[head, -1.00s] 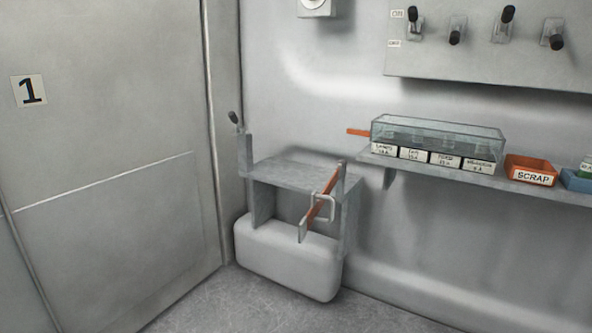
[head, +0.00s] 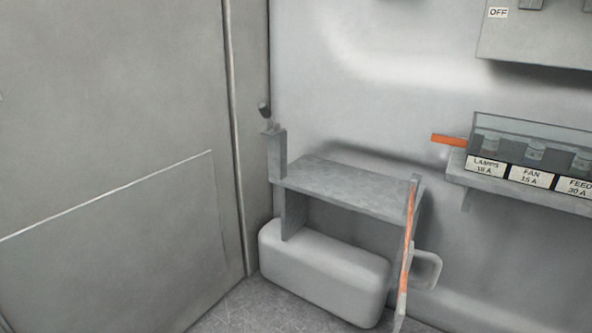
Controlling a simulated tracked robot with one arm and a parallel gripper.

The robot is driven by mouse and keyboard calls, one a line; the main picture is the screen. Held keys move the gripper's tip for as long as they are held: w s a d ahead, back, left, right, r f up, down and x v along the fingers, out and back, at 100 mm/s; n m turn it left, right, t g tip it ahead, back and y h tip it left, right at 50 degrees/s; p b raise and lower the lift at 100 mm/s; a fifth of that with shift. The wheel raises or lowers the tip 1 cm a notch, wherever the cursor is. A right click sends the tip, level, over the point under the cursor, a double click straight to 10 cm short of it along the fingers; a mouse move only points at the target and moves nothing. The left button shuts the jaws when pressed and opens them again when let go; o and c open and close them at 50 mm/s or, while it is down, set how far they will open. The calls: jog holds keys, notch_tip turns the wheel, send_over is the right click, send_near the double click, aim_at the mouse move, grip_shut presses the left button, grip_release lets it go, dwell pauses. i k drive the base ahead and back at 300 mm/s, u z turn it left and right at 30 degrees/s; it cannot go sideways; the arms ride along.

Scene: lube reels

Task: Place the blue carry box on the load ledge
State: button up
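A grey metal ledge (head: 350,188) stands against the back wall, beside the door, with an upright plate at each end. Its top is bare. I cannot tell from a label whether it is the load ledge. An orange bar (head: 408,240) and a grey loop handle (head: 427,270) are at its right end. The blue carry box is not seen in this view. My gripper is not in view.
A pale rounded block (head: 325,275) sits on the floor under the ledge. The grey door (head: 110,130) fills the left. A wall shelf at right holds a clear fuse case (head: 535,150) with labels and an orange tab (head: 449,140). Floor shows at bottom (head: 235,308).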

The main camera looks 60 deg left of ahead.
aim_at(376, 187)
jog(key=u, duration=0.3)
jog(key=i, duration=0.95)
jog(key=z, duration=0.15)
jog(key=k, duration=0.8)
jog(key=u, duration=0.25)
jog(key=i, duration=0.85)
jog(key=z, duration=0.1)
